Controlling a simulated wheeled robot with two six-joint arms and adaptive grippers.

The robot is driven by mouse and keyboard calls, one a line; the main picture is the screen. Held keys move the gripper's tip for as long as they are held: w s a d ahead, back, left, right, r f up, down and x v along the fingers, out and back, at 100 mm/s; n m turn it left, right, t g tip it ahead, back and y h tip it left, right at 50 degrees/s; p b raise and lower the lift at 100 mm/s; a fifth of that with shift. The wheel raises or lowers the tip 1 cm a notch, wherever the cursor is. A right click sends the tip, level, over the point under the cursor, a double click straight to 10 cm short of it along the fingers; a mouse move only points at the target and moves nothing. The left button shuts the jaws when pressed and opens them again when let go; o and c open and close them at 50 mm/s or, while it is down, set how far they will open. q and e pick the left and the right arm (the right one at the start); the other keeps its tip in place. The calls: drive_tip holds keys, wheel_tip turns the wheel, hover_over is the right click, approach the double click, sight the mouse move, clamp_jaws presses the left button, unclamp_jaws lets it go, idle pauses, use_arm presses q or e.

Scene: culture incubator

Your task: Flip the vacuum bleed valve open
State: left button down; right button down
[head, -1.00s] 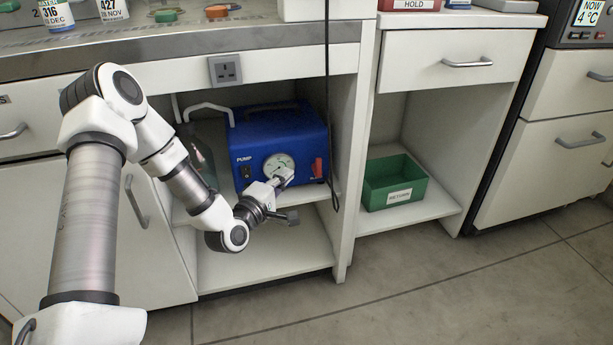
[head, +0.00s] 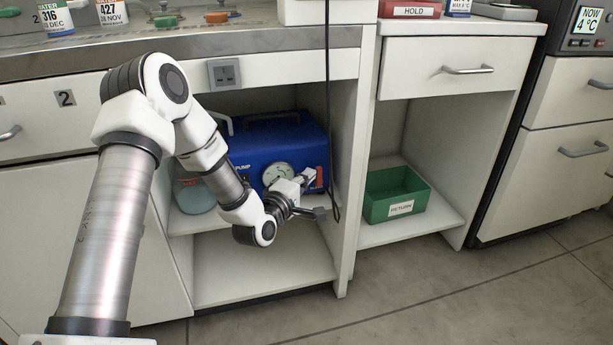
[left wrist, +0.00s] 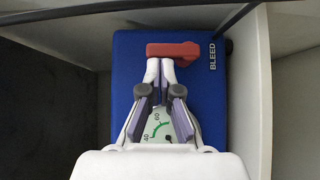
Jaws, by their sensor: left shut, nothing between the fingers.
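The blue vacuum pump (head: 285,135) sits on the shelf under the bench. Its red bleed valve lever (head: 319,178) is at the right of its front face and stands upright in the head view. In the left wrist view the same red lever (left wrist: 173,50) lies crosswise beside the BLEED label (left wrist: 212,55). My left gripper (head: 307,176) is shut and empty just left of the lever. In the left wrist view its closed fingertips (left wrist: 160,68) are right at the lever; I cannot tell whether they touch. The right gripper is not in view.
The round gauge (head: 278,175) is left of the lever, partly behind my gripper. A black cable (head: 328,100) hangs in front of the cabinet's right side wall. A flask (head: 195,195) stands left of the pump. A green bin (head: 395,195) is in the right bay.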

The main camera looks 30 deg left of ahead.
use_arm(q)
drive_tip(key=w+d+r+m+g+y+p, duration=0.2)
drive_tip(key=m+g+p, duration=0.5)
drive_tip(key=p, duration=1.8)
drive_tip(key=shift+w+d+r+g+y, duration=0.35)
drive_tip(key=shift+w+d+g+y, duration=0.35)
drive_tip(key=shift+w+g, duration=0.45)
drive_tip(key=r+p, duration=0.4)
drive_tip(key=shift+s+a+r, duration=0.3)
drive_tip(key=shift+r, duration=0.05)
drive_tip(key=p+v, duration=0.1)
drive_tip(key=v, duration=0.8)
drive_tip(key=shift+d, duration=0.45)
drive_tip(key=shift+s, duration=0.1)
